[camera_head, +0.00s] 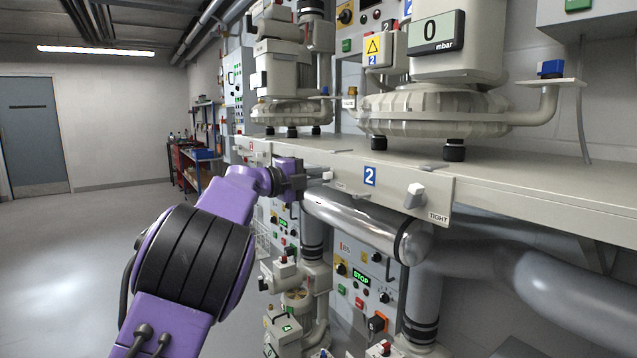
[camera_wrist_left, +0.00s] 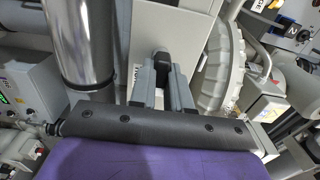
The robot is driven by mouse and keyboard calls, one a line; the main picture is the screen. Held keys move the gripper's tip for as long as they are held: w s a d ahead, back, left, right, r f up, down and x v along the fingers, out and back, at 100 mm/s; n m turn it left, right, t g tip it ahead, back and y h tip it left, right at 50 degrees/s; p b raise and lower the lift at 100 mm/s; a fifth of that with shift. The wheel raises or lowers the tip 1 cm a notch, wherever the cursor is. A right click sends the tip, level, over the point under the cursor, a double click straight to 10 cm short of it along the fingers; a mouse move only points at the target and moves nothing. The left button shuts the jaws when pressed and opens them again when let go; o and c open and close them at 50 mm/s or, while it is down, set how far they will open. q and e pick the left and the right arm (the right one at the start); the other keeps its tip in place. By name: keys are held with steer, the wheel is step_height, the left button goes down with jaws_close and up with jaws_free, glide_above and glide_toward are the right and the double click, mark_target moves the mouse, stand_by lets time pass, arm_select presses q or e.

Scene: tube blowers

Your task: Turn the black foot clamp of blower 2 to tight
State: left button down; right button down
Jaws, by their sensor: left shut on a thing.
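The black foot clamp (camera_wrist_left: 162,60) shows in the left wrist view between the two grey fingers of my left gripper (camera_wrist_left: 163,85), which is shut on it. In the head view my left gripper (camera_head: 304,178) is at the left part of the cream bench front, left of the blue 2 label (camera_head: 370,175). There the gripper hides the clamp, and its turn cannot be told. Blower 2 (camera_head: 434,110) stands on the bench above, its display reading 0 mbar. My right gripper is not in view.
A pale grey clamp (camera_head: 414,195) sits on the bench front beside a TIGHT label (camera_head: 438,217). A shiny metal pipe (camera_head: 365,222) runs just below the bench front. Another blower (camera_head: 290,110) stands farther left. The floor at the left is clear.

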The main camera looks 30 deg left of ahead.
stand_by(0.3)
arm_select(q)
steer(key=c, duration=1.1)
jaws_free()
steer(key=b+v, duration=0.2)
steer(key=v, duration=0.8)
steer(key=shift+s, duration=0.25)
